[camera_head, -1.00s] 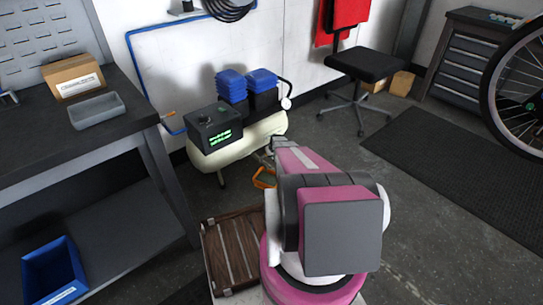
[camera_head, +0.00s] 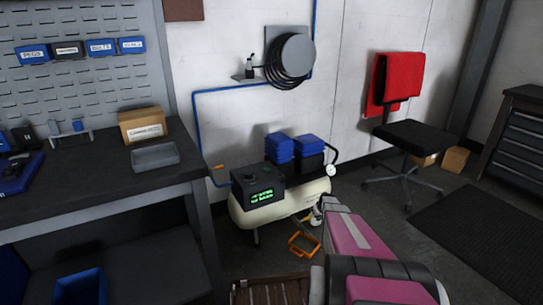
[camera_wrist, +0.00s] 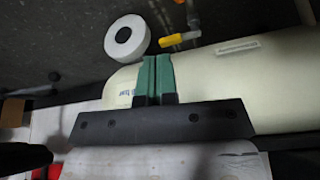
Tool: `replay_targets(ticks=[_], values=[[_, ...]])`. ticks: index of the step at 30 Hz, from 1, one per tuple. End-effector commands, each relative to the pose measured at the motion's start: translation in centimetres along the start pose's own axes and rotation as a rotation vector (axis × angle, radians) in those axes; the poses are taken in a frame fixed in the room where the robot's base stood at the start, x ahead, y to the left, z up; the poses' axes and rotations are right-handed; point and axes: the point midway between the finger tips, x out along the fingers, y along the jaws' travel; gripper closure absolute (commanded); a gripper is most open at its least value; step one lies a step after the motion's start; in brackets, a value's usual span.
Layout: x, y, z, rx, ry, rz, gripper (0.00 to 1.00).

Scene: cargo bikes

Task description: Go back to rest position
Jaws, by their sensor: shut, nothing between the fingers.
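My gripper (camera_wrist: 152,78) shows in the wrist view with its two green fingers pressed together and nothing between them. Behind the fingers in that view is the cream tank of the compressor (camera_wrist: 235,85). In the head view my pink and grey arm rises from the bottom edge, right of the middle, and reaches towards the compressor (camera_head: 300,197). The end of the arm is small there, and the finger state cannot be made out in that view.
A workbench (camera_head: 110,175) with a cardboard box (camera_head: 142,125) and a grey tray (camera_head: 155,156) stands at the left. An orange-framed object (camera_head: 303,244) lies on the floor. A black chair (camera_head: 412,138) stands right; a dark mat (camera_head: 480,228) covers clear floor.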

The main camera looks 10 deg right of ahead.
Motion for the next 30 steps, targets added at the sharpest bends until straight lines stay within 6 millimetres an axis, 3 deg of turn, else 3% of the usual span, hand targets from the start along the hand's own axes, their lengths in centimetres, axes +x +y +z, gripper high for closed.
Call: replay_targets(ticks=[5,8,12,18,24,30], values=[[-6.0,-5.7,0.9,0.013,-0.046,-0.024,1.0],[-10.9,-10.2,2.0,0.029,-0.094,-0.037,1.0],[-17.6,-16.2,4.3,0.058,-0.167,-0.042,1.0],[-27.0,-23.3,8.9,0.106,-0.272,-0.02,1.0],[-33.1,-27.4,12.7,0.146,-0.343,0.018,1.0],[-34.8,-28.4,13.8,0.162,-0.366,0.036,1.0]])
